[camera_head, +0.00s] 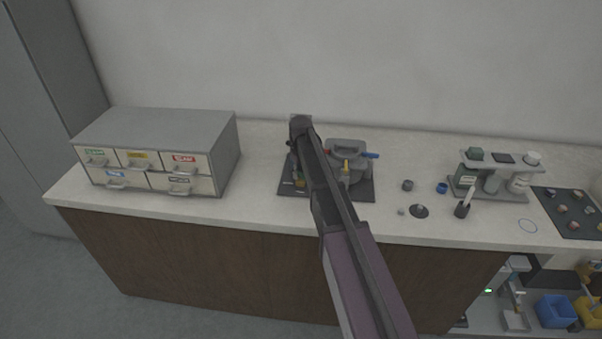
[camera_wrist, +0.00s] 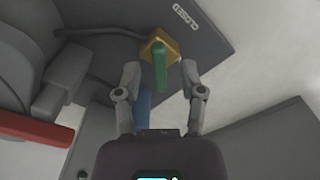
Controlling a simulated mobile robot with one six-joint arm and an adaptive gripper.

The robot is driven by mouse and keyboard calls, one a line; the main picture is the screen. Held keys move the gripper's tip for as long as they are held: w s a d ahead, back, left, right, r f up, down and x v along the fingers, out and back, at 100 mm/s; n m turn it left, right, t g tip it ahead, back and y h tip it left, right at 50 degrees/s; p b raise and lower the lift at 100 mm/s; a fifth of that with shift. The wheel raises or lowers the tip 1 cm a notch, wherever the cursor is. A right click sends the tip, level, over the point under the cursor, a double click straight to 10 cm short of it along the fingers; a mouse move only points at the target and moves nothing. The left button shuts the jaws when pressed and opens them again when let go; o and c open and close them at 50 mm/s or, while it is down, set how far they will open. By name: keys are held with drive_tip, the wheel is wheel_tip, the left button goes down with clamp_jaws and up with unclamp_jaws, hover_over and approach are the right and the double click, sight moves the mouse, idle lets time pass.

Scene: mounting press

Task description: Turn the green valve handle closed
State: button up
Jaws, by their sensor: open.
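In the wrist view the green valve handle (camera_wrist: 160,73) extends down the picture from a brass valve body (camera_wrist: 158,47). A white CLOSED label (camera_wrist: 186,18) lies on the dark base plate, up and right of the valve. My gripper (camera_wrist: 162,70) is open, with one finger on each side of the green handle. Gaps show between the handle and both fingers. A blue part (camera_wrist: 144,105) shows behind, beside the left finger. In the head view my arm covers much of the valve area, and the green handle cannot be made out clearly.
The grey press (camera_head: 349,160) with a blue handle (camera_head: 370,155) stands right of my arm on the dark plate (camera_head: 362,190). A drawer cabinet (camera_head: 155,150) stands left. A bottle rack (camera_head: 493,180) and small parts stand right. The counter (camera_head: 257,185) between cabinet and plate is clear.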

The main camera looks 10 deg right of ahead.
clamp_jaws()
drive_tip(key=shift+m, duration=0.5)
drive_tip(key=m, duration=0.3)
drive_tip(key=shift+m, duration=2.4)
unclamp_jaws()
